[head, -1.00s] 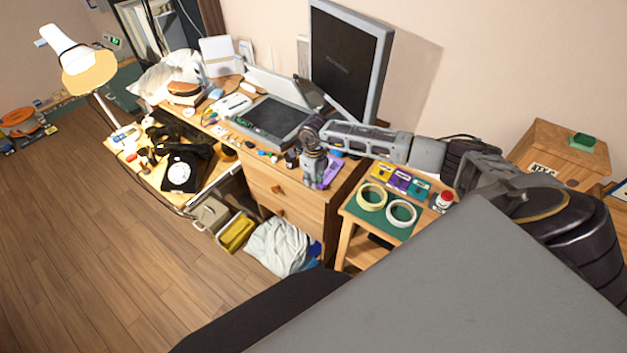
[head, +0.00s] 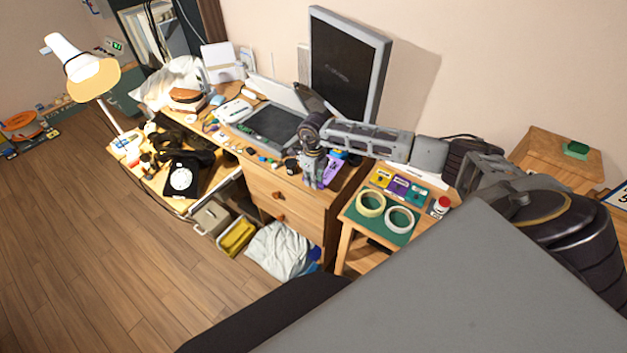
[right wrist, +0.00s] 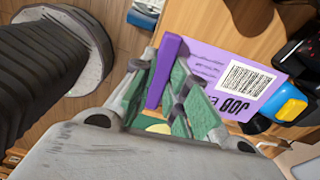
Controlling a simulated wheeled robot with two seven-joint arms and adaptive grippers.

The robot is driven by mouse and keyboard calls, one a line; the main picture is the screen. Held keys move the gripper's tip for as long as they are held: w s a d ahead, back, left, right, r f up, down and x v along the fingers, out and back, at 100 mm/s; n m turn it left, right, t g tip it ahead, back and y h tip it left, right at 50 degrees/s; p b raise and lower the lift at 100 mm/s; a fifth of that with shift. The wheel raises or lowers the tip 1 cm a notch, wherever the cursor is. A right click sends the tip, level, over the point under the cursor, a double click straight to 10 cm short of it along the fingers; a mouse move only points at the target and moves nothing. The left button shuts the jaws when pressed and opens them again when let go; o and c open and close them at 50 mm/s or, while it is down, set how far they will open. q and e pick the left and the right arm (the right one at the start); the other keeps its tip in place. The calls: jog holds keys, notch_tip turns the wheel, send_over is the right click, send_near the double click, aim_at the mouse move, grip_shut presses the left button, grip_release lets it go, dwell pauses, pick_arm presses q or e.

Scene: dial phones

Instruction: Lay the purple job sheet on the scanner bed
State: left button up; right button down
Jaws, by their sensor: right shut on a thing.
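The purple job sheet (head: 332,172) lies at the front right of the desk top, partly hidden by my right gripper (head: 314,180). In the right wrist view the sheet (right wrist: 212,58) shows printed text and a square code, and a purple upright strip stands at its left edge. My right gripper (right wrist: 160,78) is shut on this strip, between its green finger pads. The scanner bed (head: 272,126) is a dark flat panel in a light frame, to the left of my gripper, with its pale lid (head: 277,91) raised behind. My left gripper is out of view.
A monitor (head: 346,70) stands behind my right arm. A blue and yellow object (right wrist: 290,105) lies by the sheet. Small items dot the desk front. A side table with tape rings (head: 370,204) is at right, and a black phone (head: 182,180) at left.

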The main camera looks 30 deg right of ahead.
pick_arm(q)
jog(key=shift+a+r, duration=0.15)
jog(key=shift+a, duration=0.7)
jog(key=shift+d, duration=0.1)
